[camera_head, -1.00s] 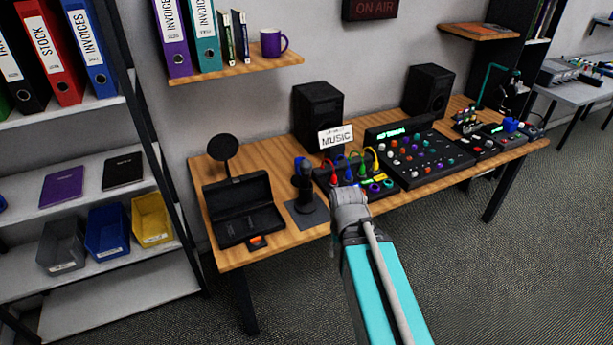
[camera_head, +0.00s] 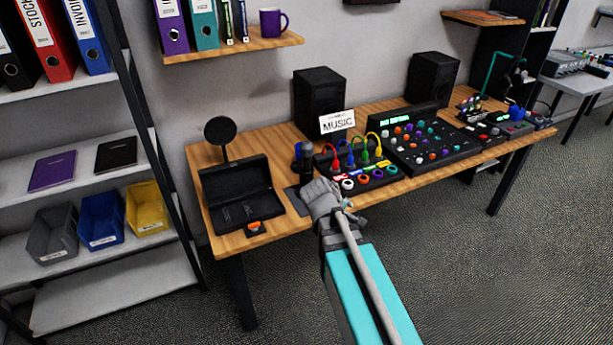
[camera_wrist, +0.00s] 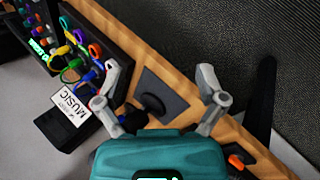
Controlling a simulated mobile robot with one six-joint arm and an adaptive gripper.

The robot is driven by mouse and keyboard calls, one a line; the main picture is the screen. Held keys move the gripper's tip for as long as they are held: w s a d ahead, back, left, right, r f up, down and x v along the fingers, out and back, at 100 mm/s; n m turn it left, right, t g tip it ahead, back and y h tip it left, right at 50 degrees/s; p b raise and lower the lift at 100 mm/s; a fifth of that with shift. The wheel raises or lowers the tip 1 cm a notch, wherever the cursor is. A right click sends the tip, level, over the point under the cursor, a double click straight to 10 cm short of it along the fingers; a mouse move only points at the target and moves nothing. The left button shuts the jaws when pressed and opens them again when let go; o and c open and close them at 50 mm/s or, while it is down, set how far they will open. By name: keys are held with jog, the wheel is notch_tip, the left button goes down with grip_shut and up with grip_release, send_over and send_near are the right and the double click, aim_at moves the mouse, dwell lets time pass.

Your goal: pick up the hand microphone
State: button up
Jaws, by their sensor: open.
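In the wrist view the microphone (camera_wrist: 131,119) shows near the left finger, partly covered by the gripper body, with the grey pad (camera_wrist: 172,93) beyond. My gripper (camera_wrist: 162,84) is open with its fingers wide apart and nothing held. I cannot tell if a finger touches the microphone.
An open black case (camera_head: 240,200) and a round black disc on a stand (camera_head: 219,130) are to the left. A patch panel with coloured cables (camera_head: 355,168) and a "MUSIC" sign (camera_head: 337,122) are close on the right. Speakers (camera_head: 318,100) stand behind.

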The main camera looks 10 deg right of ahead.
jog(key=w+a+n+t+h+b, duration=0.3)
jog(key=w+a+n+t+b, duration=0.15)
jog(key=w+n+b, duration=0.4)
jog(key=n+t+b, duration=0.4)
jog(key=n+t, duration=0.3)
jog(key=n, duration=0.7)
send_near(305, 162)
jog(key=s, duration=0.2)
jog(key=shift+a+f+m+y, duration=0.1)
jog(key=shift+a+m+y, duration=0.15)
jog(key=shift+a+y, duration=0.1)
jog(key=shift+w, duration=0.1)
jog(key=shift+x, duration=4.25)
jog(key=shift+r+x, duration=0.15)
jog(key=shift+x, duration=1.15)
jog(key=shift+r+x, duration=0.15)
jog(key=shift+x, duration=1.1)
